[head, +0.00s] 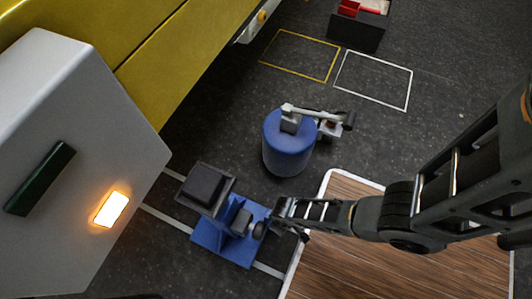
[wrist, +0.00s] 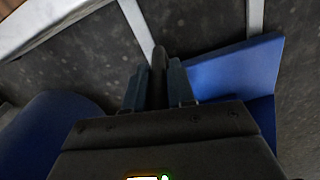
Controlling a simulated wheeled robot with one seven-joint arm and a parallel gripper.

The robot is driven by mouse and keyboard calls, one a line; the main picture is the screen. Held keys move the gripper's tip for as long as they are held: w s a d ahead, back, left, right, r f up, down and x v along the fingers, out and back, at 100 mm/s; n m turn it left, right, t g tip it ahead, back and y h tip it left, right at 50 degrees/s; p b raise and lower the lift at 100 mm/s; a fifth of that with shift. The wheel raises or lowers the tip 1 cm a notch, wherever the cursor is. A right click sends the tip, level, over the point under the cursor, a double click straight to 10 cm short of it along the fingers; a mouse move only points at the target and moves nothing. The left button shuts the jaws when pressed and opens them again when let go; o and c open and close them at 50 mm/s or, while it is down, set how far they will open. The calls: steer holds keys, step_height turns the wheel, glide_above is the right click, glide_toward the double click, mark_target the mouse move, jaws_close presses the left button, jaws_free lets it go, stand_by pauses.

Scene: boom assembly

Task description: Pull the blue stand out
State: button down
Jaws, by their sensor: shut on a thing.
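The blue stand (head: 222,245) is on the dark floor at the lower middle of the head view, with a dark square tray-like top (head: 205,188). Its flat blue base also shows at the right of the wrist view (wrist: 235,70). My gripper (head: 262,228) reaches in from the right and is shut on a part at the stand's right side, low down. In the wrist view the two fingers (wrist: 160,85) close around a narrow dark bar. The grip point itself is partly hidden by the fingers and the dark housing in front.
A blue drum (head: 287,150) with a small arm-like device on top stands just behind. A grey cabinet (head: 75,150) with a lit panel is close on the left. A wood-topped platform with a white rim (head: 330,180) lies right. White floor lines (head: 165,215) run beside the stand.

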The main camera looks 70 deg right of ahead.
steer(key=shift+s+d+p, duration=0.15)
steer(key=shift+s+p, duration=0.05)
steer(key=shift+s, duration=1.2)
steer(key=shift+s+d+p, duration=0.1)
steer(key=shift+s+p, duration=0.05)
steer(key=shift+s, duration=1.2)
steer(key=c, duration=1.1)
jaws_free()
steer(key=shift+w, duration=0.1)
steer(key=shift+o, duration=0.2)
step_height(320, 180, up, 8)
steer(key=p, duration=0.4)
